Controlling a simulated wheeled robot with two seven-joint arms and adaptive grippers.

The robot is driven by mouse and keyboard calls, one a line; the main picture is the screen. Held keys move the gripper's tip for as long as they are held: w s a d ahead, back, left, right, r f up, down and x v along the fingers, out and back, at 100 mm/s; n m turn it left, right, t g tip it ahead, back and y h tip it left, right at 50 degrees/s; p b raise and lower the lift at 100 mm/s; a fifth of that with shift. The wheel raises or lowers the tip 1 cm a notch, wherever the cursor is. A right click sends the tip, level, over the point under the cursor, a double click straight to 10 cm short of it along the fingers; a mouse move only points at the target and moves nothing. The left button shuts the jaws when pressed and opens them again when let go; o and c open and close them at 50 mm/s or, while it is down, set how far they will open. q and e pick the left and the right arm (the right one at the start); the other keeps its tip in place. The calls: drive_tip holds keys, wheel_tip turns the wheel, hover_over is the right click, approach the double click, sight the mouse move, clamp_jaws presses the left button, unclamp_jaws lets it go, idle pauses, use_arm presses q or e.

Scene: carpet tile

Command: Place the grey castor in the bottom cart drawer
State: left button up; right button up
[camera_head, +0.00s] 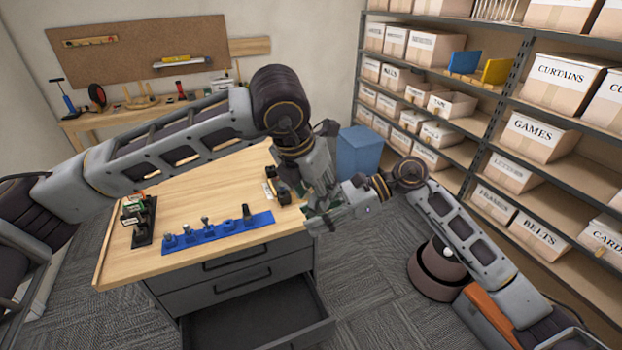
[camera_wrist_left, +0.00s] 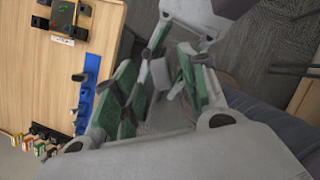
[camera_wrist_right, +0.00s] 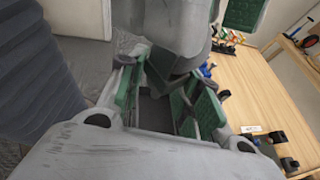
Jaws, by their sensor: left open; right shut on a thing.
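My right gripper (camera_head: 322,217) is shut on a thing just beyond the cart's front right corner. That thing, seemingly the grey castor, is mostly hidden by the fingers. My left gripper (camera_head: 318,182) is open and comes down close against the right one; their fingers overlap in view. The left fingers with green pads show in the left wrist view (camera_wrist_left: 160,90). The right fingers show in the right wrist view (camera_wrist_right: 168,105), with the left gripper over them. The bottom cart drawer (camera_head: 325,325) is pulled open below the grippers, and its visible inside looks empty.
The wooden cart top (camera_head: 120,258) carries a blue rack (camera_head: 225,229) with several small parts, a black holder (camera_head: 145,232) at left, and black pieces (camera_head: 284,192) at right. Two upper drawers (camera_head: 225,285) are shut. Shelves of boxes (camera_head: 540,135) stand at right.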

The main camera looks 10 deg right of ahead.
use_arm(q)
drive_tip(key=shift+x, duration=0.9)
clamp_jaws()
use_arm(e)
drive_tip(key=o, duration=1.1)
drive_tip(key=shift+o, duration=0.2)
drive_tip(key=v, duration=1.2)
drive_tip(key=shift+f, duration=0.15)
